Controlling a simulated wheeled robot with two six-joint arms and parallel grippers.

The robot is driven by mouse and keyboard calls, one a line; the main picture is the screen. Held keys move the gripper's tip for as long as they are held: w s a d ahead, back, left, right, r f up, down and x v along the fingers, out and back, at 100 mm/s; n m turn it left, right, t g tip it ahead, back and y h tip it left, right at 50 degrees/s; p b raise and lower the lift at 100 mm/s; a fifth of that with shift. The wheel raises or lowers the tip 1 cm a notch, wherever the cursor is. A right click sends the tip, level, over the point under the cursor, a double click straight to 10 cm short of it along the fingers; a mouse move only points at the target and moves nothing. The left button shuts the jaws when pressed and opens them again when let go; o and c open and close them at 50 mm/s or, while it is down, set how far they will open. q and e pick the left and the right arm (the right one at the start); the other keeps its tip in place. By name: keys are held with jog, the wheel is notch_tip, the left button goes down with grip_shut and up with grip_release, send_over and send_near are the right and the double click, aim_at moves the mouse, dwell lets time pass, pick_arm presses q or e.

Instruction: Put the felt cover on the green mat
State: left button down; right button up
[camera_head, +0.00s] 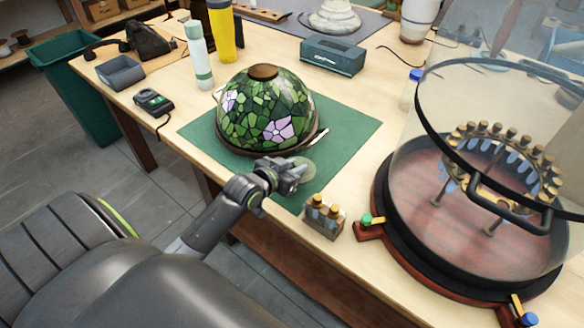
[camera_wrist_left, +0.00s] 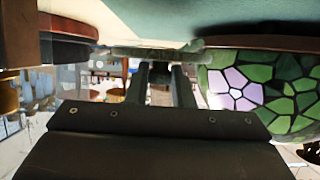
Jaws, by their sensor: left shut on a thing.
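My left gripper (camera_head: 290,175) reaches over the front edge of the green mat (camera_head: 350,125). It is shut on a thin, round, grey-green disc, which looks like the felt cover (camera_head: 304,170). The disc is at or just above the front part of the mat; I cannot tell if it touches. In the left wrist view the felt cover (camera_wrist_left: 150,51) shows edge-on at the tips of the two fingers (camera_wrist_left: 162,72), with the mat (camera_wrist_left: 200,15) beyond it. My right gripper is not in view.
A green stained-glass lampshade (camera_head: 265,112) fills the mat's middle, close behind the gripper. A thin pale tool (camera_head: 312,142) lies beside it. A small bottle holder (camera_head: 323,215) stands front right, and a large glass-walled chamber (camera_head: 480,200) to the right. The mat's right side is clear.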

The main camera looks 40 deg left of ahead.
pick_arm(q)
jog(key=shift+f, duration=2.3)
jog(key=shift+f, duration=0.15)
jog(key=c, duration=1.3)
grip_release()
jog(key=shift+o, duration=0.2)
jog(key=shift+r, duration=0.2)
jog(key=d+b+v, duration=0.1)
jog(key=v, duration=1)
jog(key=shift+s+a, duration=0.45)
